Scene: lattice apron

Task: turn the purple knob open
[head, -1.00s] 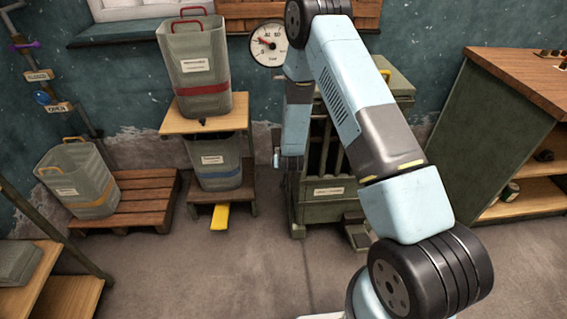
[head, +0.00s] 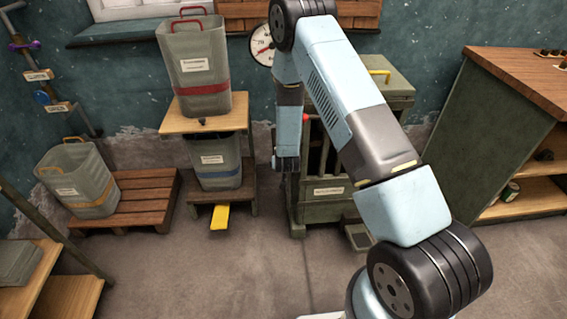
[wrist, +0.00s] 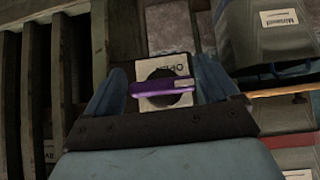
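A purple knob (wrist: 162,88) shows in the wrist view as a bar across a dark round centre. It sits in front of a pale plate (wrist: 160,68) lettered OPEN, which appears upside down. My gripper (wrist: 160,78) has its two blue-grey fingers spread, one on each side of the knob. I cannot tell whether the fingers touch the knob's ends. In the head view my gripper (head: 286,162) points down between the stool and the green machine, and no knob shows there. A separate purple fitting (head: 22,45) is on the wall pipe at far left.
The slatted green machine (head: 330,190) stands close on the right of my gripper. A stool (head: 172,122) with grey bins (head: 198,70) stands on its left. A gauge (head: 262,45) hangs behind my arm. The floor in front (head: 190,270) is clear.

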